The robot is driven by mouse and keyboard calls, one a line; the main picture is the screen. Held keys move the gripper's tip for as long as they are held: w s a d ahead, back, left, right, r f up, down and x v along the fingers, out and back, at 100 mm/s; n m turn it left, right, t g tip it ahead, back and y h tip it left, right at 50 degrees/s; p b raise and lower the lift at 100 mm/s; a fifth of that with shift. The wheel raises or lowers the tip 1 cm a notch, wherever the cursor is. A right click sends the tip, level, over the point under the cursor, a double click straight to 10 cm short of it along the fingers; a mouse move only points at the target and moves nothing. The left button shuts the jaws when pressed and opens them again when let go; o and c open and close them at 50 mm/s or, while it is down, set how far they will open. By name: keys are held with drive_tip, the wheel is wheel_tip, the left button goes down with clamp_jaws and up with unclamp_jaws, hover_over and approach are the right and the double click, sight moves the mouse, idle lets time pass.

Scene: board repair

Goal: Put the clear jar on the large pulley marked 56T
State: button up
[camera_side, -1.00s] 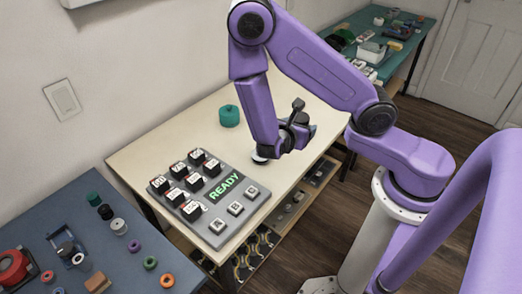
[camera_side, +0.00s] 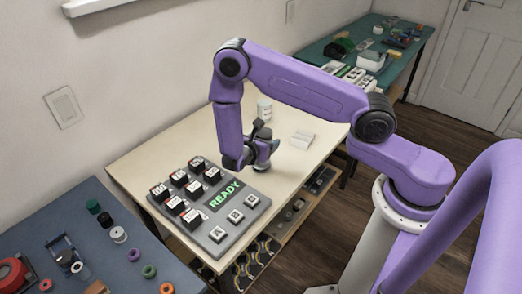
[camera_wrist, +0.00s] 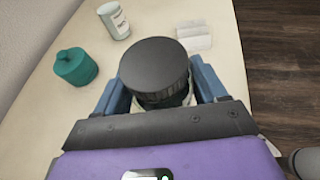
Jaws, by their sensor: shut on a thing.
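My gripper (camera_side: 262,152) is shut on a jar with a ribbed black lid (camera_wrist: 155,68). Below the lid a strip of pale, see-through body shows between the blue fingers in the wrist view, so it looks like the clear jar. In the side view it is small, at the gripper, over the bench beside the button panel; I cannot tell whether it touches the bench top. I cannot make out a pulley marked 56T in either view.
A teal lidded container (camera_wrist: 76,68), a white labelled jar (camera_wrist: 114,20) and a pale block (camera_wrist: 194,38) stand on the cream bench (camera_side: 150,150). A grey button panel (camera_side: 240,228) reads READY. The blue table (camera_side: 40,220) at left holds several small spools.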

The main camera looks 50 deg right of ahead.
drive_tip(key=shift+w+d+f, duration=0.1)
drive_tip(key=shift+w+f, duration=0.5)
drive_tip(key=shift+f, duration=1.65)
drive_tip(key=shift+f, duration=0.1)
drive_tip(key=o, duration=1.1)
drive_tip(key=shift+o, duration=0.2)
drive_tip(key=shift+a+r, duration=0.2)
drive_tip(key=shift+a, duration=0.1)
drive_tip(key=v, duration=1.1)
drive_tip(key=shift+s+a+r, duration=0.1)
drive_tip(key=shift+a+r, duration=0.1)
